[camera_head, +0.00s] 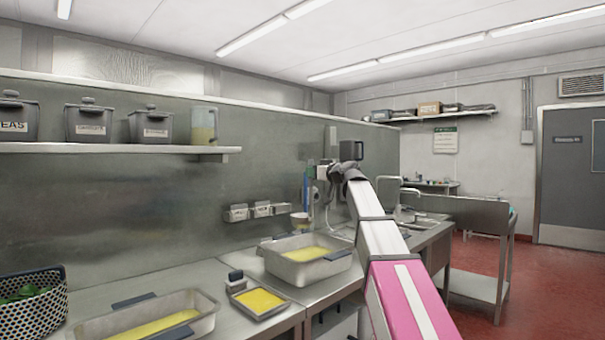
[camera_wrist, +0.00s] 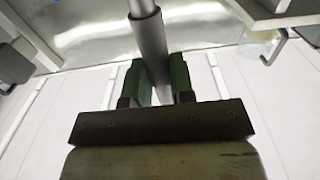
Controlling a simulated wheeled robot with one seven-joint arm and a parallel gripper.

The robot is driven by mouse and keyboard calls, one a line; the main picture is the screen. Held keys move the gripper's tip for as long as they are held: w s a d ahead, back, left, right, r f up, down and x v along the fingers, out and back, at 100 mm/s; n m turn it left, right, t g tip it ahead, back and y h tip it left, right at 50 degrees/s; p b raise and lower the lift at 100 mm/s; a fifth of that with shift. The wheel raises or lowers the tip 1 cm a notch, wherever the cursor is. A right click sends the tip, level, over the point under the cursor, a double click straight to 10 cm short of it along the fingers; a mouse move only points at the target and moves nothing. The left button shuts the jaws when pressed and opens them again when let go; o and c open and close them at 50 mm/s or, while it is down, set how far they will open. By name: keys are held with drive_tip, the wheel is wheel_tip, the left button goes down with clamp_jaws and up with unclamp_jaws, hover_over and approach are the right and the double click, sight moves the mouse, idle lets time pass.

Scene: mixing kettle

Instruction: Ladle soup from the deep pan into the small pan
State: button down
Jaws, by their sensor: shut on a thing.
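My gripper (camera_wrist: 158,78) is shut on a grey rod-like handle (camera_wrist: 150,40), which I take to be the ladle's; its bowl is out of the wrist view. In the head view my wrist is over the back of the counter, and the fingers and handle are too small to tell apart there. A deep metal pan (camera_head: 325,268) with yellow soup (camera_head: 307,253) stands on the counter, in front of and below my wrist. A small shallow pan (camera_head: 282,306), also holding yellow, sits to its front left. No soup is visible in my grip.
Another large pan (camera_head: 205,318) with yellow contents stands front left, beside a patterned basket (camera_head: 40,303). A shelf (camera_head: 110,149) with several containers runs along the steel back wall. Labelled holders (camera_head: 262,209) hang behind the deep pan. A sink area lies right of my arm.

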drive_tip(key=shift+w+f, duration=0.1)
drive_tip(key=shift+f, duration=0.05)
wheel_tip(320, 180, down, 16)
drive_tip(key=shift+r, duration=0.25)
idle(0.5)
idle(0.7)
drive_tip(key=shift+r, duration=6.8)
